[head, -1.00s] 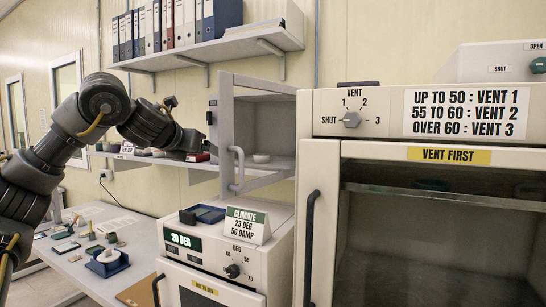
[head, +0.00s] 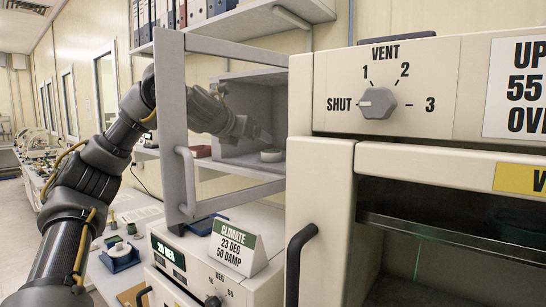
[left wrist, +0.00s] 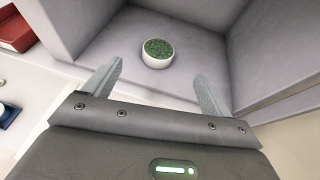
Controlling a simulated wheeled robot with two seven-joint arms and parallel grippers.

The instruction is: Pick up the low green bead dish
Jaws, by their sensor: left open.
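The low bead dish (left wrist: 158,54) is a white round dish filled with green beads. It stands upright on the floor of a small grey open cabinet, and it also shows in the head view (head: 271,156) through the cabinet's glazed door. My left gripper (left wrist: 158,85) is open and empty, with its two fingers spread on either side below the dish in the left wrist view, short of it and not touching. In the head view my left gripper (head: 254,131) is at the cabinet's mouth, partly seen behind the door frame. My right gripper is not in view.
The grey cabinet door (head: 172,120) stands open, its frame and handle in front of my left arm. Cabinet walls (left wrist: 240,45) close in on both sides. A red box (left wrist: 17,28) lies outside. A climate sign (head: 236,245) stands on the oven below.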

